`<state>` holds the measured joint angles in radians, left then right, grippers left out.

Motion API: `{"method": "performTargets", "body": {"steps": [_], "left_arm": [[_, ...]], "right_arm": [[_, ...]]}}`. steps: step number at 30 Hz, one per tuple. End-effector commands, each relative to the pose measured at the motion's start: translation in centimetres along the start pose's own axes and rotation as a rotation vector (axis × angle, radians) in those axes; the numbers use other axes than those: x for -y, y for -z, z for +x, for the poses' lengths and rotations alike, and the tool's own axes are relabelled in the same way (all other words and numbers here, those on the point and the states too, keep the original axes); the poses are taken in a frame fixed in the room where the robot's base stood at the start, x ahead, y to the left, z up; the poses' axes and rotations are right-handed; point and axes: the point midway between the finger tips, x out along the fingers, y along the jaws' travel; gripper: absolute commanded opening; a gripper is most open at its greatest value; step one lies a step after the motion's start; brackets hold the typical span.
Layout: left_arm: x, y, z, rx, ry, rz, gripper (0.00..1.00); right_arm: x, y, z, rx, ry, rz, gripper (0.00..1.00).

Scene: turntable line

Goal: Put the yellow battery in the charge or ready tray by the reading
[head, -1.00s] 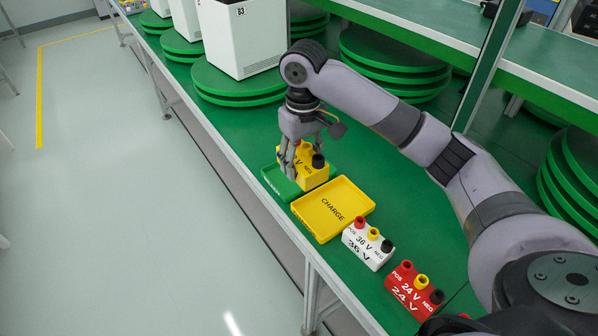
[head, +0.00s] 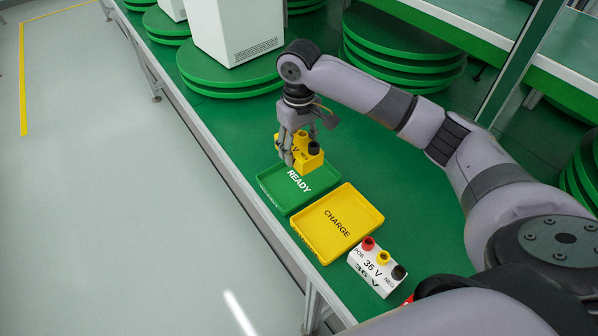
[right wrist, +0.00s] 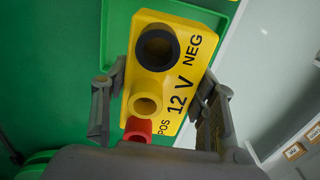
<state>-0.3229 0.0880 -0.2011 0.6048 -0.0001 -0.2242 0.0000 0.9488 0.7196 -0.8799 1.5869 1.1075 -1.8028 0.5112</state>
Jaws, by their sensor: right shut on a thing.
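My right gripper (head: 289,156) is shut on the yellow battery (head: 310,160), which is marked 12 V. In the right wrist view the battery (right wrist: 168,85) sits between the two fingers, its black, yellow and red terminals facing the camera. In the head view it overlaps the far edge of the green READY tray (head: 287,209); its exact height above the tray or table is unclear. The yellow CHARGE tray (head: 371,213) lies nearer and is empty. No READY tray contents show. No meter reading can be made out. My left gripper is out of view.
A white 36 V battery (head: 376,273) stands beside the CHARGE tray. A sliver of a red battery (head: 409,300) shows behind my arm. Green turntables (head: 228,76), one with a white case (head: 238,30), stand farther along. The table edge runs left of the trays.

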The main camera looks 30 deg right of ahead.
Motion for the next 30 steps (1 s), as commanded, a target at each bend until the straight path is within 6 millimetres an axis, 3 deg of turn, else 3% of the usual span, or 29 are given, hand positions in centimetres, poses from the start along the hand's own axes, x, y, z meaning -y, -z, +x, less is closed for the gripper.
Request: {"method": "performTargets", "body": {"steps": [4, 9, 12, 21, 30], "left_arm": [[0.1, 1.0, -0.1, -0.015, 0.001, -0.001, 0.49], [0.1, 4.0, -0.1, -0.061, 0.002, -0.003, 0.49], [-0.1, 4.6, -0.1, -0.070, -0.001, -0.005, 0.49], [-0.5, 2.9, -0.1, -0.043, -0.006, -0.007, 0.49], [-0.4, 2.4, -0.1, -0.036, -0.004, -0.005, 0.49]], "right_arm": [[0.0, 0.1, 2.8, -0.001, 0.000, 0.001, 0.00], [0.0, 0.1, 4.3, -0.003, -0.001, 0.000, 0.00], [0.0, 0.1, 5.2, -0.003, 0.000, 0.000, 0.00], [0.0, 0.1, 9.6, -0.003, -0.001, 0.000, 0.00], [0.0, 0.1, 10.1, -0.005, 0.000, 0.000, 0.00]]}}
